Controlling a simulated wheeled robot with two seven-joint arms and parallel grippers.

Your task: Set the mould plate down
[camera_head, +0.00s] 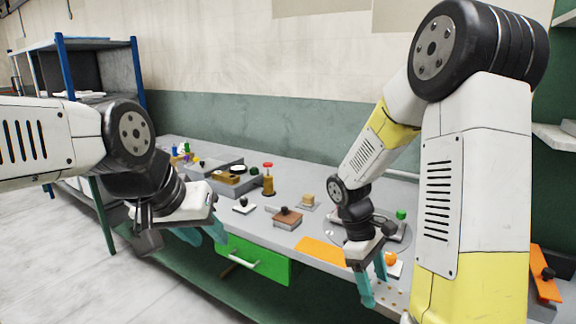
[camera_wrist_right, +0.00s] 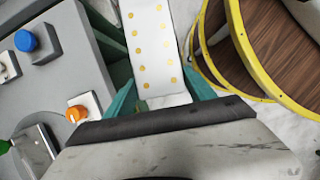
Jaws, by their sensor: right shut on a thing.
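A pale plate with rows of gold dots (camera_wrist_right: 151,45) lies between the teal fingers of my right gripper (camera_wrist_right: 160,94) in the right wrist view and extends away from them; it looks like the mould plate. In the head view my right gripper (camera_head: 374,284) is at the front right edge of the grey bench, pointing down. The dotted plate (camera_head: 398,294) shows just right of its fingers. I cannot tell whether the plate touches the bench. My left gripper (camera_head: 206,233) is open and empty in front of the bench, left of the green drawer.
The grey bench (camera_head: 250,208) holds a brown block with a knob (camera_head: 288,217), an orange mat (camera_head: 318,251), an orange knob (camera_head: 390,258) and a red-topped post (camera_head: 268,181). A green drawer (camera_head: 255,261) is below. A yellow-rimmed wooden round thing (camera_wrist_right: 258,40) is at right in the wrist view.

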